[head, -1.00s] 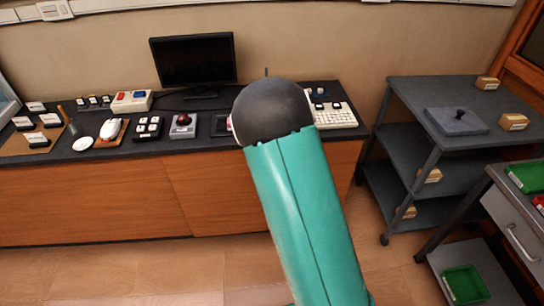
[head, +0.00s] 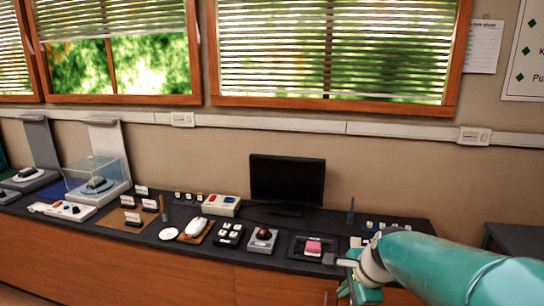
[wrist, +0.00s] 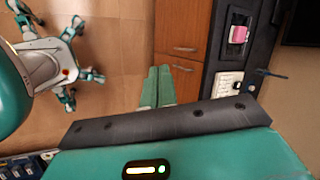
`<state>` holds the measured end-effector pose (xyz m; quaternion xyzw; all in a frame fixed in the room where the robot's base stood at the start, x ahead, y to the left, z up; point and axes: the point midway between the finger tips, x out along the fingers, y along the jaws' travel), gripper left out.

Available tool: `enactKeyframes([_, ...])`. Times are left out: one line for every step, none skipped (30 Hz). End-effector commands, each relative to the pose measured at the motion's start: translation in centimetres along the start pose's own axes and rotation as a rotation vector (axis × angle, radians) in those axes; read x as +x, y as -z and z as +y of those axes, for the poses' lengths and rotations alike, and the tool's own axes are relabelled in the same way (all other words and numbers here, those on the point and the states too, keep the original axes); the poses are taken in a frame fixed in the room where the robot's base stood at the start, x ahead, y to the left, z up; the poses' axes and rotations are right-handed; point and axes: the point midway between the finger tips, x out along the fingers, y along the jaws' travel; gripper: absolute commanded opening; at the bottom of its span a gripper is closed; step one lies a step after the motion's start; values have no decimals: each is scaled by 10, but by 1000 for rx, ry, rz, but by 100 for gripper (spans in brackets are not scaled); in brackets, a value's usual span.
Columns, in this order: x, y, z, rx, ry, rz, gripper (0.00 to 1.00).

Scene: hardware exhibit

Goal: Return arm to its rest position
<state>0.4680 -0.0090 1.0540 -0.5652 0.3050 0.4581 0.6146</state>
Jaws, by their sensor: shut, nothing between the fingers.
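My arm (head: 450,270) reaches in from the right of the head view, its teal link ending in a pale grey joint in front of the counter. The hand beyond that joint is partly cut off and hard to make out there. In the wrist view my gripper (wrist: 158,72) points downward with its two pale green fingers together and nothing between them. Below the fingers are the wood floor and the counter front. My own white body and teal legs show at the upper left of the wrist view.
The dark counter (head: 75,228) carries a black monitor (head: 287,180), a pink block (head: 313,247) in a dark frame, a red trackball (head: 263,234) and a clear display case (head: 97,175). In the wrist view the counter's wooden front (wrist: 182,30) is close right of the fingers. Floor lies left.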

Motion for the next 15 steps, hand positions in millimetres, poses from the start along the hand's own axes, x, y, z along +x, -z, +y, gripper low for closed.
enactKeyframes([-17,-8,9,-119,10,2,0])
enactKeyframes([-25,-12,16,-197,11,6,0])
enactKeyframes([-35,-17,24,-301,13,13,0])
enactKeyframes([-43,-21,31,-379,13,19,0])
enactKeyframes([-50,-24,38,-457,12,27,0])
enactKeyframes([-59,-29,48,-563,10,39,0])
enactKeyframes([-65,-31,55,-639,8,49,0])
enactKeyframes([-72,-34,62,-718,4,61,0])
enactKeyframes([-80,-37,72,-821,-1,78,0])
enactKeyframes([-85,-39,79,-898,-6,91,0])
enactKeyframes([-90,-41,87,-976,-15,106,0])
enactKeyframes([-97,-42,97,-1073,-26,127,0])
enactKeyframes([-101,-43,104,-1143,-36,142,0])
enactKeyframes([-105,-44,111,-1207,-47,157,0])
enactKeyframes([-109,-44,119,-1286,-62,175,0])
